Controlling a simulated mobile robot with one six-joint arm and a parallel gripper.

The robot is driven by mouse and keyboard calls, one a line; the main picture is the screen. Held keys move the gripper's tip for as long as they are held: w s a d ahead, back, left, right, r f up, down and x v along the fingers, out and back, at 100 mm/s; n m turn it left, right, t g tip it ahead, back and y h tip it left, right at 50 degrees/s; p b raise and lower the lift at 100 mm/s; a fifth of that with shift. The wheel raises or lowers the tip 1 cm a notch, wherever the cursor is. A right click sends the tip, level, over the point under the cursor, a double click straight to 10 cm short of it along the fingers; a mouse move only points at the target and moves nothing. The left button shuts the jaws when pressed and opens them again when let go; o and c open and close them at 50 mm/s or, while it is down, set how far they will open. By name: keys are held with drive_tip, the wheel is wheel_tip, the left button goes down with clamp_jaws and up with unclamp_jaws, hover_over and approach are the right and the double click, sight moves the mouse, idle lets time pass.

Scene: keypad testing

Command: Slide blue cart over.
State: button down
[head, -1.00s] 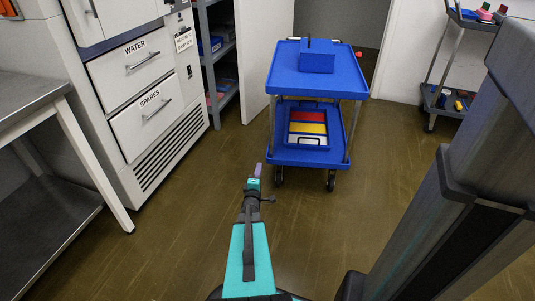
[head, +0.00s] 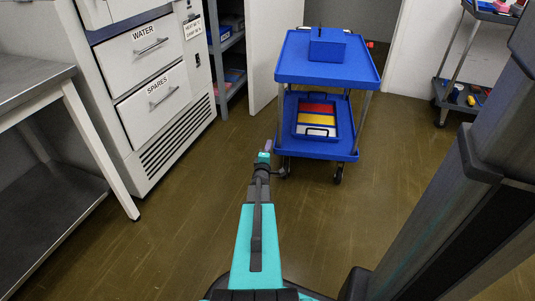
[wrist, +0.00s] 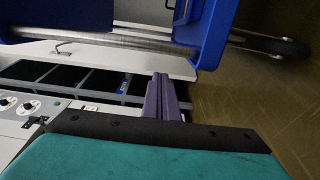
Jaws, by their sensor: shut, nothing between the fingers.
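The blue cart (head: 326,72) stands in the middle of the head view, in front of a doorway. It has two blue shelves, metal posts and dark casters. A blue box (head: 327,45) sits on its top shelf, and a tray with red, yellow and white parts (head: 317,120) sits on its lower shelf. My gripper (head: 265,146) is shut and empty, just left of the cart's lower shelf in the picture. In the wrist view the purple fingers (wrist: 164,98) are together, with the cart's blue shelf edge (wrist: 215,35) close beyond. I cannot tell whether they touch it.
White cabinets with drawers (head: 150,60) and a steel bench (head: 35,75) stand on the left. A grey shelf unit (head: 228,45) and a white door panel (head: 264,55) are behind. Another cart (head: 455,85) stands at the right. The floor in front is clear.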

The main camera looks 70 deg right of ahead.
drive_tip(key=shift+s+d+b, duration=0.3)
drive_tip(key=shift+d+b, duration=0.05)
drive_tip(key=shift+d, duration=0.35)
drive_tip(key=shift+s+d+b, duration=0.25)
drive_tip(key=shift+d+b, duration=0.05)
drive_tip(key=shift+d, duration=0.45)
drive_tip(key=shift+s+d+b, duration=0.3)
drive_tip(key=shift+d+b, duration=0.05)
drive_tip(key=shift+d, duration=0.35)
drive_tip(key=shift+w+d, duration=0.1)
drive_tip(key=shift+w, duration=0.1)
